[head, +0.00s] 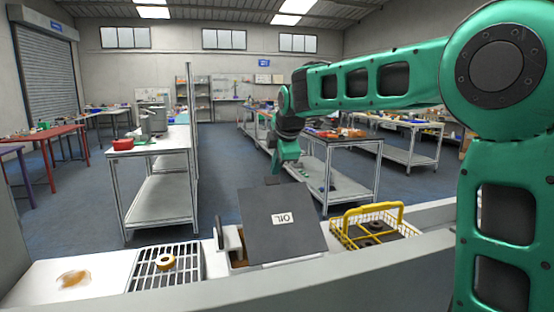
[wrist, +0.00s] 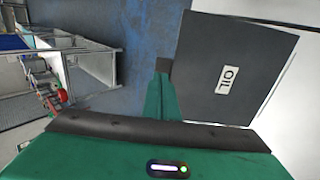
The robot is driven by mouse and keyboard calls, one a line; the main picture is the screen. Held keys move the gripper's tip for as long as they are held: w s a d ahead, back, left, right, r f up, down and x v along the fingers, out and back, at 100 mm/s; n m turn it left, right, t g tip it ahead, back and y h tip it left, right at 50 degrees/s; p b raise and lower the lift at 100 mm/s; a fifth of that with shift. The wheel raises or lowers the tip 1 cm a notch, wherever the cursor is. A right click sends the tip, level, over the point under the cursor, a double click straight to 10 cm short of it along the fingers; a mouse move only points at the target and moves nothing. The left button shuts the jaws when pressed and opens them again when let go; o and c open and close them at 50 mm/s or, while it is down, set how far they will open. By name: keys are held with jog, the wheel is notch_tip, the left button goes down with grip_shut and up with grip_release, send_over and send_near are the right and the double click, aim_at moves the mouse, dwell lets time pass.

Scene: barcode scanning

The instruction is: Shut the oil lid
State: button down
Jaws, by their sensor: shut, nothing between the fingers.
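The oil lid (head: 287,238) is a dark grey square panel with a white OIL label. In the head view it stands tilted up over an oil container (head: 237,258), whose inside is mostly hidden behind it. The lid also fills the upper right of the wrist view (wrist: 207,65). My gripper (head: 273,180) is above and behind the lid's upper edge in the head view, pointing down. In the wrist view its dark fingertips (wrist: 163,66) are together, with nothing between them, just left of the lid. I cannot tell whether they touch it.
Left of the container is a grill rack (head: 190,272) with a tan ring (head: 166,262) on it. Farther left, a white surface (head: 35,287) has a brown stain. A yellow wire basket (head: 348,240) with dark parts stands right of the lid. Workbenches stand behind.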

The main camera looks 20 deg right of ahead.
aim_at(272, 178)
jog(key=shift+x, duration=1.9)
